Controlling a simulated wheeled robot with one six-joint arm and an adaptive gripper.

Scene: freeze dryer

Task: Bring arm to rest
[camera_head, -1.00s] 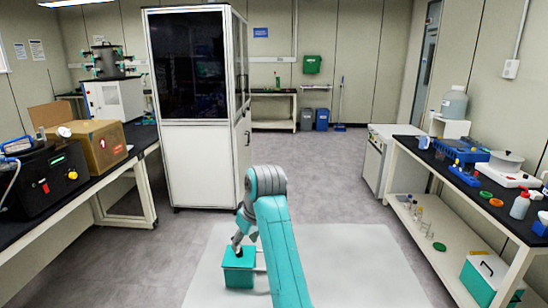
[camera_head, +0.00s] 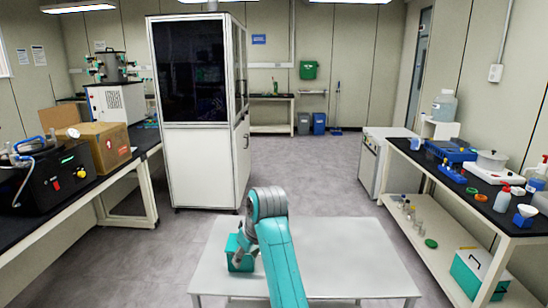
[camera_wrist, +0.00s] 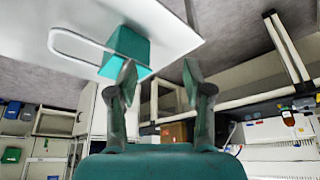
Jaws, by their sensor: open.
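My arm (camera_head: 280,255) reaches forward over a low white table (camera_head: 345,255). In the head view its wrist hides most of my gripper. In the wrist view my gripper (camera_wrist: 160,78) is open, its two fingers apart with nothing between them. A teal box (camera_head: 238,256) stands on the left part of the table, partly hidden by my wrist. The wrist view shows the box (camera_wrist: 128,48) with its white handle (camera_wrist: 78,52), just beyond the left finger, whose tip overlaps it in the picture. Whether they touch cannot be told.
A left bench (camera_head: 140,165) carries a black device (camera_head: 60,178) and a cardboard box (camera_head: 103,148). A tall white cabinet (camera_head: 190,150) stands ahead. A right bench (camera_head: 480,215) holds labware, with another teal box (camera_head: 480,272) on its lower shelf. Floor beyond the table is clear.

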